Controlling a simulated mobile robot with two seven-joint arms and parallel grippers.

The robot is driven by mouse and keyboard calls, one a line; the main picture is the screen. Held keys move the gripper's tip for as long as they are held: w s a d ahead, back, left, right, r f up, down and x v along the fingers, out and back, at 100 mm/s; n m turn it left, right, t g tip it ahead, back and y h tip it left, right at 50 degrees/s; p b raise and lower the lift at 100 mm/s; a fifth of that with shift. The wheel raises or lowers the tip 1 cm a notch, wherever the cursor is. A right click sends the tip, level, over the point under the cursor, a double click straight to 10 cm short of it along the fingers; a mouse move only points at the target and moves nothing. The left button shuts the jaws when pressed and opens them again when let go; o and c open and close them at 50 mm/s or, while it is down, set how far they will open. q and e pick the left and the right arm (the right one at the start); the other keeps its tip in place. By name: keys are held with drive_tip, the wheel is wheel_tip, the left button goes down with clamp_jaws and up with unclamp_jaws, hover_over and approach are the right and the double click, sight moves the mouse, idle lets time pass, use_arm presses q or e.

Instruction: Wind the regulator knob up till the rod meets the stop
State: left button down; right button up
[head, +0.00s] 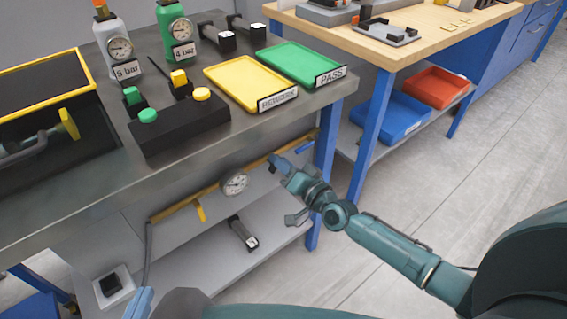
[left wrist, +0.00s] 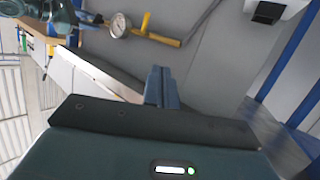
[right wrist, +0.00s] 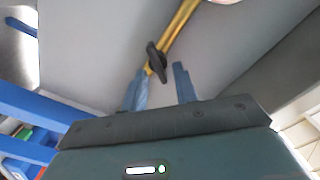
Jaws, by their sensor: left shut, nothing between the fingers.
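A black wing-shaped knob (right wrist: 155,62) sits on the yellow pipe (right wrist: 180,22) in the right wrist view. I cannot tell if it is the regulator knob. My right gripper (head: 284,167) is below the bench edge, near the pipe's right end. In the right wrist view its fingers (right wrist: 160,88) are apart and empty, with the knob just beyond them. A round gauge (head: 235,184) sits on the pipe in the head view. My left gripper (head: 140,303) is low at the left; its fingers (left wrist: 161,86) are together and empty. I cannot make out the rod or stop.
A yellow lever (head: 200,212) hangs from the pipe. A black cylinder (head: 243,233) lies on the lower shelf (head: 205,265). On the bench stand a black button box (head: 180,128), a yellow tray (head: 226,70) and a green tray (head: 284,52). Blue legs (head: 326,165) stand at right.

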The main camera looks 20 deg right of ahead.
use_arm(q)
drive_tip(key=shift+r, duration=0.1)
drive_tip(key=shift+w+d+r+p, duration=0.1)
drive_tip(key=shift+r+p, duration=0.15)
drive_tip(key=shift+p, duration=0.45)
use_arm(e)
drive_tip(key=v, duration=1.3)
drive_tip(key=shift+o, duration=0.3)
